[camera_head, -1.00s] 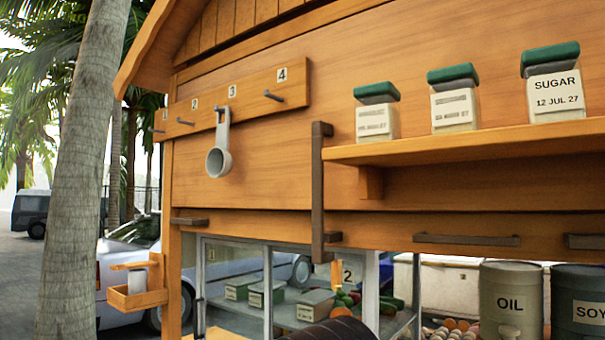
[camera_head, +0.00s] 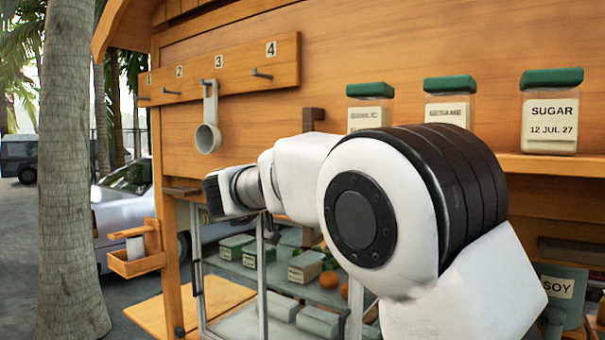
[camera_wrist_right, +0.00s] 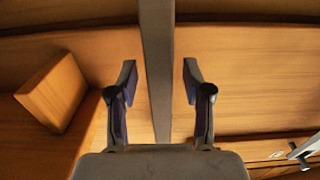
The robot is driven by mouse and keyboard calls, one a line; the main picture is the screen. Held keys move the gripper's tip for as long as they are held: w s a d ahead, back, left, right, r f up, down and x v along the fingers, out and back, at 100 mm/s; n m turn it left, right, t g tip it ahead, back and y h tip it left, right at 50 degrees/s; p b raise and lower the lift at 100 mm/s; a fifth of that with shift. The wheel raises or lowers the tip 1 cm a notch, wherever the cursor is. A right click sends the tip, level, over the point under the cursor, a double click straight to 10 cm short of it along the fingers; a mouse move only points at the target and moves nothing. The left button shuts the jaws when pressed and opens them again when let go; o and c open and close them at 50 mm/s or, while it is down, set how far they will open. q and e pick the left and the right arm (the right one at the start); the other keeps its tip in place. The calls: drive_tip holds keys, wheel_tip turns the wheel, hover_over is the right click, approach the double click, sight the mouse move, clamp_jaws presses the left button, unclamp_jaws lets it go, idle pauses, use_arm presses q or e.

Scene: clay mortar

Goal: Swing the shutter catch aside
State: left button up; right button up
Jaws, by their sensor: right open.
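The shutter catch (camera_head: 312,117) is a dark brown upright bar on the wooden front. In the head view only its top end shows; my right arm hides the rest. In the right wrist view the catch (camera_wrist_right: 157,60) runs between the two fingers of my right gripper (camera_wrist_right: 160,92). The gripper is open, with one finger on each side of the bar and a visible gap to both. My left gripper is not in view.
A shelf with jars, including the sugar jar (camera_head: 550,112), stands right of the catch. A wooden block (camera_wrist_right: 52,92) sits beside it in the wrist view. A measuring cup (camera_head: 208,138) hangs from a numbered hook rail (camera_head: 225,72) on the left. Glass shelving (camera_head: 262,275) lies below.

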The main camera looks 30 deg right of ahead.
drive_tip(key=shift+d, duration=0.2)
drive_tip(key=shift+w+a, duration=0.1)
drive_tip(key=c, duration=0.4)
clamp_jaws()
drive_tip(key=w+m+p, duration=0.1)
drive_tip(key=w+a+r+m+p, duration=0.1)
drive_tip(key=w+m+p, duration=0.1)
drive_tip(key=w+a+m+p, duration=0.1)
drive_tip(key=m, duration=0.1)
drive_tip(key=shift+w+r+p, duration=0.25)
drive_tip(key=shift+w+p, duration=0.05)
drive_tip(key=shift+o, duration=2)
unclamp_jaws()
drive_tip(key=shift+w+d+f, duration=0.1)
drive_tip(key=shift+w+f, duration=0.05)
